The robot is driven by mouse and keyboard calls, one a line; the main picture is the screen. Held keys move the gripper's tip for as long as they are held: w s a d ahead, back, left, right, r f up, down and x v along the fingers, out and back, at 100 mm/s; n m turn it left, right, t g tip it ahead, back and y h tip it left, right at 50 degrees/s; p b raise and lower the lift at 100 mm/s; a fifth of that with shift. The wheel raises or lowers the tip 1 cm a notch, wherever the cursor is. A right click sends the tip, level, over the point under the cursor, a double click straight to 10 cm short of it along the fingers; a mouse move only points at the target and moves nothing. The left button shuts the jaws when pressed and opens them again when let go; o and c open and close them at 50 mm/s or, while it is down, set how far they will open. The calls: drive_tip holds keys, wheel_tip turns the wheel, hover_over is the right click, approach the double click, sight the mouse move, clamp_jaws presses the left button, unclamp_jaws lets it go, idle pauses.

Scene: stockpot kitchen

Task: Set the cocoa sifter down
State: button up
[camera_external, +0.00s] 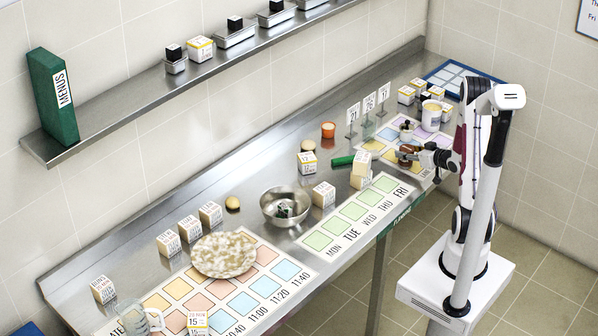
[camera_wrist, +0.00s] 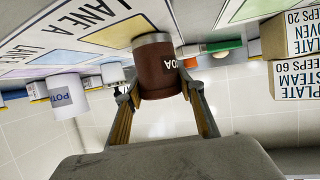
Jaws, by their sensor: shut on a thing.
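The cocoa sifter (camera_wrist: 160,75) is a brown cylinder with a silver band at one end and part of a pale label. In the wrist view it sits between the two fingers of my gripper (camera_wrist: 157,88), which is shut on it. That view is upside down, with the counter at the top; the silver end faces a lane mat (camera_wrist: 75,35) by a yellow square (camera_wrist: 118,35). In the external view the sifter (camera_external: 405,152) is low over the mat at the counter's right end, in my gripper (camera_external: 412,153). I cannot tell whether it touches the mat.
A white container marked POT (camera_wrist: 67,98) stands beside the lane. Numbered sign stands (camera_external: 369,112), a green-handled tool (camera_external: 342,161) and stacked labelled boxes (camera_external: 360,172) are close by. A steel bowl (camera_external: 285,206) and a speckled plate (camera_external: 223,254) are farther left.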

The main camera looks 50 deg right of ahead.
drive_tip(key=shift+f, duration=0.15)
drive_tip(key=o, duration=1.2)
drive_tip(key=shift+s+r, duration=0.1)
drive_tip(key=shift+r, duration=0.1)
drive_tip(key=shift+v, duration=3.65)
drive_tip(key=shift+a, duration=0.1)
